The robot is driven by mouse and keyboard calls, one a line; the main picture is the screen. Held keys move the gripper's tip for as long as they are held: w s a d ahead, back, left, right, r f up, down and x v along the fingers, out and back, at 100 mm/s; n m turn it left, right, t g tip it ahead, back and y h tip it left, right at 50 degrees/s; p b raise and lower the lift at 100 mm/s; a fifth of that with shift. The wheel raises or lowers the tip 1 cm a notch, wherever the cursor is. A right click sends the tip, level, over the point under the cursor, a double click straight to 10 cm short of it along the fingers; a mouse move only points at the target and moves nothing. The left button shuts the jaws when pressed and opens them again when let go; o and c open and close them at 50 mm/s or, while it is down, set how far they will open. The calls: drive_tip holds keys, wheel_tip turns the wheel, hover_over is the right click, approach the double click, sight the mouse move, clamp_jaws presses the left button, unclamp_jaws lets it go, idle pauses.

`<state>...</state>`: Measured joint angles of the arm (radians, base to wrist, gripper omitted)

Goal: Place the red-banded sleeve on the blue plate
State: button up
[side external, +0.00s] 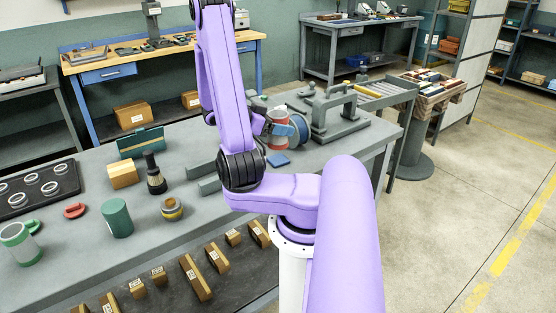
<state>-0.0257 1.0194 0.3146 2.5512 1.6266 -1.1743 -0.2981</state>
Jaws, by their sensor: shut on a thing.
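The red-banded sleeve (281,114), a pale cylinder with red bands, is upright at the back right of the bench. My gripper (279,129) is shut on the sleeve, with a blue-grey finger across its near side. The flat blue plate (278,160) lies on the bench below and in front of the sleeve, with nothing on it. I cannot tell the exact height of the sleeve above the bench. My arm hides part of the gripper.
A grey-green press-like frame (332,112) stands right of the sleeve, with a blue round part (299,124) beside it. Grey blocks (207,177) lie left of the plate.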

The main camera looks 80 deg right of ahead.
drive_tip(key=shift+s+a+m+g+y, duration=0.2)
drive_tip(key=shift+s+a, duration=0.05)
drive_tip(key=shift+s, duration=0.3)
drive_tip(key=shift+s+a+m+g+y, duration=0.2)
drive_tip(key=shift+s+a, duration=0.05)
drive_tip(key=shift+s, duration=0.25)
drive_tip(key=shift+w+d+f, duration=0.55)
drive_tip(key=shift+d+f, duration=0.45)
drive_tip(key=shift+d, duration=1)
hover_over(279, 159)
wheel_tip(279, 159, down, 8)
drive_tip(key=shift+w+d+f, duration=0.1)
drive_tip(key=shift+d+f, duration=0.05)
drive_tip(key=shift+f, duration=1.4)
drive_tip(key=shift+f, duration=0.15)
drive_tip(key=o, duration=1.1)
drive_tip(key=shift+c, duration=0.2)
